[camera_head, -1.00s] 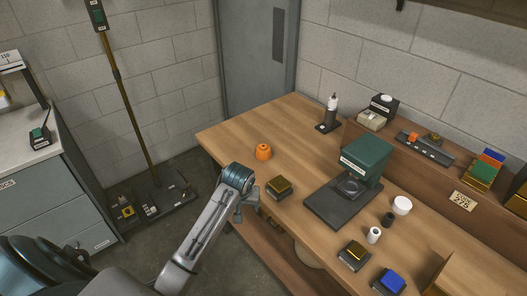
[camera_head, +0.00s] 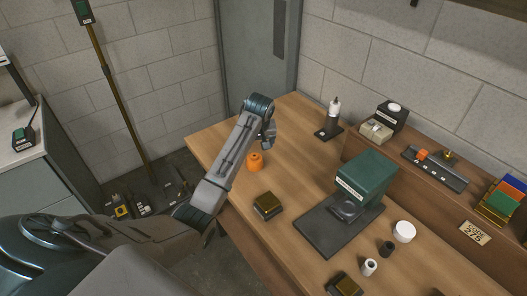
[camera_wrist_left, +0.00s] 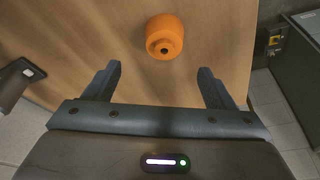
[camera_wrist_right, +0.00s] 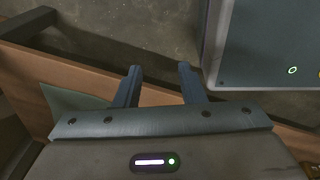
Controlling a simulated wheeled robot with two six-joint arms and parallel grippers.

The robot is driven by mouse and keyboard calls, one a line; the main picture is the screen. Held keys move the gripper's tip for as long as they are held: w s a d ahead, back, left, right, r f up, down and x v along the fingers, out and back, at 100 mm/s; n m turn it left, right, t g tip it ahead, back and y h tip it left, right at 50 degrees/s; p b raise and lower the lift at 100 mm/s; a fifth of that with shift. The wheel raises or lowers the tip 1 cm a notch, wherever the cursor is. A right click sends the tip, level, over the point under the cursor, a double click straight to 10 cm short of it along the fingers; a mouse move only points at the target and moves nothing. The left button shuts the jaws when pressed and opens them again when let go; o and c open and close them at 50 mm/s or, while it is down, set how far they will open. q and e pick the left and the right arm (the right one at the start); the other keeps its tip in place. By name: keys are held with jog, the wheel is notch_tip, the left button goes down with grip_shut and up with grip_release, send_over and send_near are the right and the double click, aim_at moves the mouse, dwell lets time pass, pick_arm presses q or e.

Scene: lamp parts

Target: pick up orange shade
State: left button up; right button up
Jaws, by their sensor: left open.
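The orange shade (camera_head: 255,161) is a small rounded piece standing on the wooden table (camera_head: 222,149) near its left end. In the left wrist view the orange shade (camera_wrist_left: 164,37) lies ahead of the fingers, roughly centred between them, with a dark hole in its end. My left gripper (camera_head: 268,138) is above the table beside the shade. In the left wrist view the left gripper (camera_wrist_left: 159,70) is open and empty, not touching the shade. My right gripper (camera_wrist_right: 159,70) shows only in its own wrist view, its fingers apart and nothing between them.
Bare tabletop surrounds the shade.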

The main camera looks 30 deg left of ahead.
aim_at(254, 156)
pick_arm(q)
jog(key=shift+w+a+f, duration=0.15)
jog(key=shift+w+f, duration=0.3)
jog(key=shift+w, duration=0.1)
jog(key=f, duration=0.1)
jog(key=f+p, duration=0.1)
jog(key=f, duration=0.1)
jog(key=shift+s+a, duration=0.1)
jog(key=shift+a, duration=0.3)
jog(key=shift+f, duration=0.25)
jog(key=shift+w+a+f+p, duration=0.2)
jog(key=shift+f+p, duration=0.1)
jog(key=shift+p, duration=0.1)
jog(key=p+x, duration=0.1)
jog(key=x, duration=0.2)
jog(key=shift+s+a+f+p, duration=0.15)
jog(key=shift+f+p, duration=0.1)
jog(key=shift+p, duration=0.05)
jog(key=shift+a+f, duration=0.1)
jog(key=shift+f, duration=0.6)
jog(key=c, duration=1)
pick_arm(e)
jog(key=r, duration=0.1)
jog(key=s+r, duration=0.1)
jog(key=r, duration=0.1)
jog(key=shift+s+r, duration=0.1)
jog(key=shift+r, duration=0.2)
